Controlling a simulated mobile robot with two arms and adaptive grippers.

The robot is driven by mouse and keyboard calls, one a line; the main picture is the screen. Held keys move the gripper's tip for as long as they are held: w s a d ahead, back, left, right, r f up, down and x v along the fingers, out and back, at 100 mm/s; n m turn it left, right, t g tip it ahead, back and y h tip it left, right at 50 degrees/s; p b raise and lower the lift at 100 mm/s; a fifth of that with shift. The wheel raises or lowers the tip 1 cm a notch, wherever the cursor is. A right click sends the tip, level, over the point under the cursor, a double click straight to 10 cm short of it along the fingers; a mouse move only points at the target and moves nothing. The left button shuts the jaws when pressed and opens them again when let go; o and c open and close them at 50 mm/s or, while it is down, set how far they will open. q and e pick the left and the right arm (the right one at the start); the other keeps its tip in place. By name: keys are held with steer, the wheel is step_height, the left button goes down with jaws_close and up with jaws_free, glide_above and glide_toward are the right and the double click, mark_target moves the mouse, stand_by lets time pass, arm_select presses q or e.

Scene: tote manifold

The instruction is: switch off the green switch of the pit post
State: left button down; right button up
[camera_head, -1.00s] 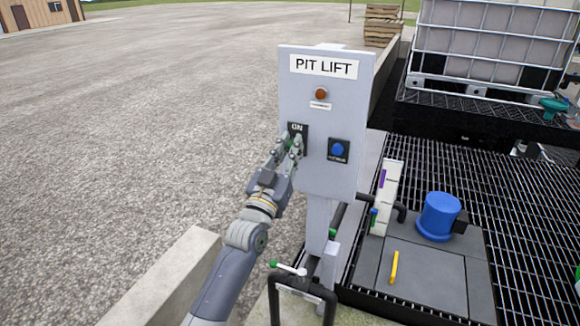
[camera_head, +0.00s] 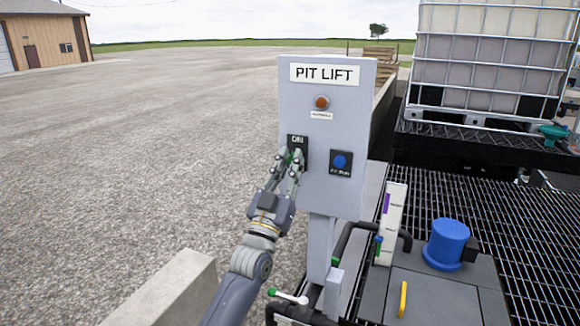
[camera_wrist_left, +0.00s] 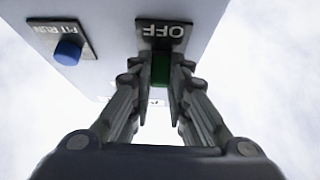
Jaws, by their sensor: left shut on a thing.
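The pit post carries a grey panel (camera_head: 335,115) marked PIT LIFT. On its left side is a black switch plate (camera_head: 297,140) with ON at its top in the head view. The wrist view shows OFF on this plate (camera_wrist_left: 163,31), upside down. The green switch (camera_wrist_left: 160,68) sits between my left fingers in the wrist view. My left gripper (camera_head: 291,157) is shut on it, reaching up from below left; it also fills the wrist view (camera_wrist_left: 160,78). The fingers mostly hide the switch in the head view, and its setting is unclear. My right gripper is not in view.
A blue PIT RUN button (camera_head: 340,161) is right of the switch, and a red-orange lamp (camera_head: 321,102) is above. A green-tipped lever (camera_head: 287,296) and black pipes stand below the panel. A blue cylinder (camera_head: 446,243) is at right. Open gravel lies left.

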arm_select(q)
steer(key=c, duration=1.5)
jaws_free()
steer(key=shift+f, duration=0.1)
steer(key=v, duration=1.2)
